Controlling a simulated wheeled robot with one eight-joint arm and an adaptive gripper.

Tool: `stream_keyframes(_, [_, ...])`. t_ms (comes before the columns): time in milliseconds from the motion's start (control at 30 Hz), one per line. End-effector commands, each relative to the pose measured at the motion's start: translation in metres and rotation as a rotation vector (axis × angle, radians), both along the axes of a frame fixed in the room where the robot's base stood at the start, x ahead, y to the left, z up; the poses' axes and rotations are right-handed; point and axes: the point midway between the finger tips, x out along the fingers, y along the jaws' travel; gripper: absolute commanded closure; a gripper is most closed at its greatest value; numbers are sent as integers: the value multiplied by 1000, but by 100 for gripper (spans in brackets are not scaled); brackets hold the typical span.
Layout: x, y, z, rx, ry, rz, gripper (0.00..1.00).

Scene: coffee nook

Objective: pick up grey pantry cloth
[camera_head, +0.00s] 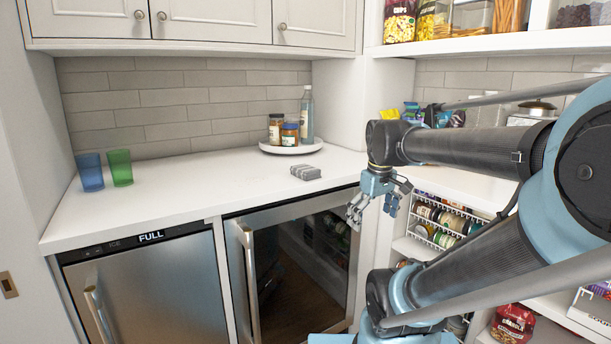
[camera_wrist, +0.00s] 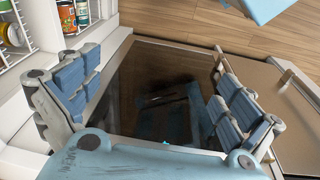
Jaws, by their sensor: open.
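The grey pantry cloth (camera_head: 306,172) lies folded on the white counter (camera_head: 200,193), near its front edge and in front of the round tray. My gripper (camera_head: 378,211) is open and empty in the head view. It hangs right of the cloth and lower, in front of the counter's edge by the glass-door fridge. In the wrist view my gripper (camera_wrist: 160,100) shows its two padded fingers wide apart, with the dark fridge door between them. The cloth is not visible in the wrist view.
A white round tray (camera_head: 268,149) holds jars and a bottle (camera_head: 306,115) behind the cloth. A blue cup (camera_head: 90,171) and a green cup (camera_head: 120,167) stand at the left. The counter between cups and cloth is clear. Shelves (camera_head: 440,215) with jars are at the right.

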Motion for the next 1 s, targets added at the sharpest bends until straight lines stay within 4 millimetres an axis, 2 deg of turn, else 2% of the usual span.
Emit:
stream_keyframes(33, [15,7,20,-10,6,82,0])
stream_keyframes(200, [60,30,76,-43,27,363,0])
stream_keyframes(500, [139,81,160,-90,62,860,0])
stream_keyframes(800, [209,146,222,-121,88,1348,0])
stream_keyframes(1000, [238,181,244,-132,99,1580,0])
